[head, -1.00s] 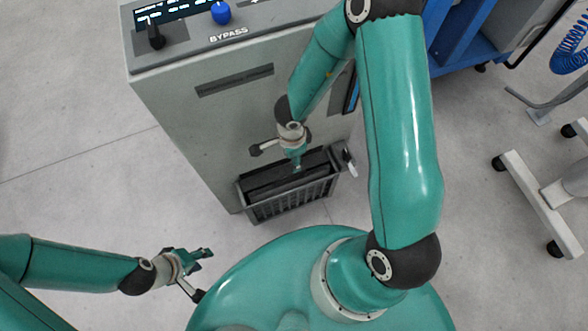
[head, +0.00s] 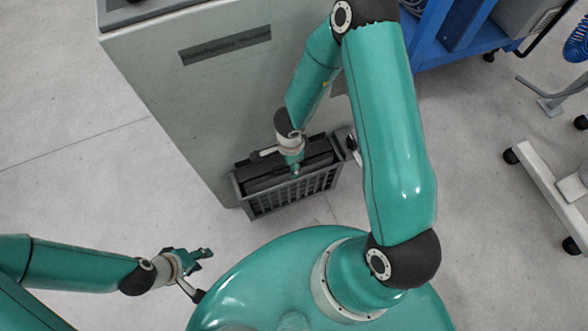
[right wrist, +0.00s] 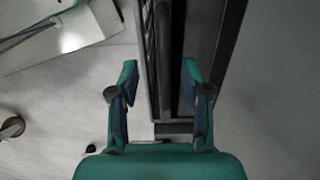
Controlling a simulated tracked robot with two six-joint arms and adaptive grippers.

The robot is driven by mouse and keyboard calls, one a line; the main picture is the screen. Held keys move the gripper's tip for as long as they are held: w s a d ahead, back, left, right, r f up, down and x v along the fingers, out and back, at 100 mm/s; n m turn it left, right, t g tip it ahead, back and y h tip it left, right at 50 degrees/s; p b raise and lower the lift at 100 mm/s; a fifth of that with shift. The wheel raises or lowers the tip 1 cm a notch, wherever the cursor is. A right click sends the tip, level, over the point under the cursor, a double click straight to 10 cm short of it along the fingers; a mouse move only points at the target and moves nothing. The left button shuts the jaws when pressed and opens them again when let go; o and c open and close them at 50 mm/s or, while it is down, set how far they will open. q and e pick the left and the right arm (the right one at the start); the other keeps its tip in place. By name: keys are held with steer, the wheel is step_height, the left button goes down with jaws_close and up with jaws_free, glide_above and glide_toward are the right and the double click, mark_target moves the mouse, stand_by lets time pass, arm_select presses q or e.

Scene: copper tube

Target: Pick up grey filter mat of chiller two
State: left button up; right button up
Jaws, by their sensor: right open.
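The grey filter mat (head: 265,184) shows as a dark grey slab inside a dark slatted holder (head: 297,193) at the foot of the grey cabinet (head: 190,95). My right gripper (head: 295,171) is over the holder's middle, and the arm hides part of it. In the right wrist view my right gripper (right wrist: 160,82) is open, with its fingers on either side of dark upright edges (right wrist: 162,60). I cannot tell which edge is the mat's, or whether the fingers touch it. My left gripper (head: 203,259) is open and empty, over the floor at lower left.
The cabinet rises directly behind the holder. A blue cart (head: 450,40) stands at upper right, and a white-legged stand (head: 550,200) is at the right edge. The floor (head: 80,180) left of the cabinet is clear.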

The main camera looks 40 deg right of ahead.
step_height(320, 180, down, 4)
steer(key=shift+w+a+r+b, duration=0.1)
steer(key=shift+w+a+b, duration=0.05)
steer(key=shift+b, duration=0.9)
jaws_close()
